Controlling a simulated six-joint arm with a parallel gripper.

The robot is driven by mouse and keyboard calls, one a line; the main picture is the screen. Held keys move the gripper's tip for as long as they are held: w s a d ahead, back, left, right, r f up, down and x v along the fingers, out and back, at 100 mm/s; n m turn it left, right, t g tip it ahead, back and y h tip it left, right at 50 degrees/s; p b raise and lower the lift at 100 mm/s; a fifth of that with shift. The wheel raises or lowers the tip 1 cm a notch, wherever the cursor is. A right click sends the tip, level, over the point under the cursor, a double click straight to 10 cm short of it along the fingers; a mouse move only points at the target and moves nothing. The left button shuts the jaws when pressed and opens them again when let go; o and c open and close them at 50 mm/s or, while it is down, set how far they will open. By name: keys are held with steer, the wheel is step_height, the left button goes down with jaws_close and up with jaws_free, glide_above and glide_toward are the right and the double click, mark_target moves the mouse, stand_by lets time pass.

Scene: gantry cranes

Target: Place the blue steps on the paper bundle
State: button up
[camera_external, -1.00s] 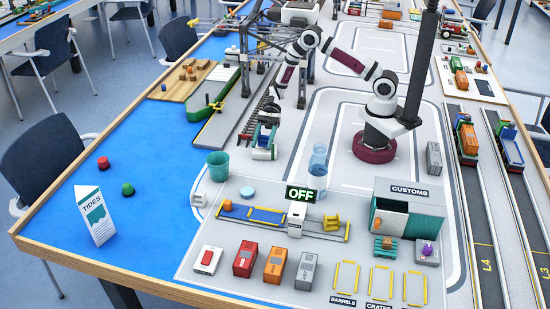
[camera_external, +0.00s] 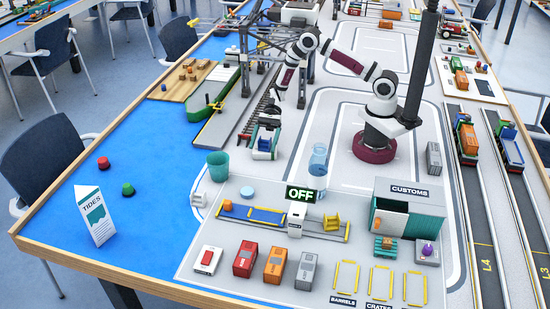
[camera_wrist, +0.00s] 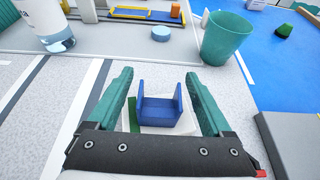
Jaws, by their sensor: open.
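The blue steps (camera_wrist: 160,110), a U-shaped blue piece in the wrist view, sit on top of a white block with a green band, which looks like the paper bundle (camera_wrist: 186,124). In the external view the blue steps (camera_external: 265,144) are small on the white and green bundle (camera_external: 262,155), beside the rail track. My gripper (camera_wrist: 158,75) is open, its teal fingers spread either side of the steps with gaps showing. In the external view my gripper (camera_external: 267,134) is just above the steps. The bundle's underside is hidden.
A teal cup (camera_external: 218,165) stands in front of the bundle, and a clear bottle (camera_external: 318,160) to its right. The track (camera_external: 249,128) and a grey slab (camera_wrist: 295,140) lie close by. Grey floor to the right is clear.

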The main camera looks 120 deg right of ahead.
steer(key=v, duration=1.1)
steer(key=s+a+r+n+g+h, duration=0.1)
steer(key=a+r+n+g, duration=0.4)
steer(key=a, duration=0.5)
steer(key=s+a+r+n+g, duration=0.2)
steer(key=a+r+n+g, duration=0.2)
steer(key=a+r+n, duration=0.45)
steer(key=s+a+n+h, duration=0.3)
steer(key=s+a+n, duration=0.1)
steer(key=s, duration=0.3)
steer(key=s+a+n+h, duration=0.3)
steer(key=s+a, duration=0.3)
steer(key=s, duration=0.2)
steer(key=shift+s+r+n+g+h, duration=0.2)
steer(key=shift+s+n+g+h, duration=0.2)
steer(key=shift+n, duration=0.15)
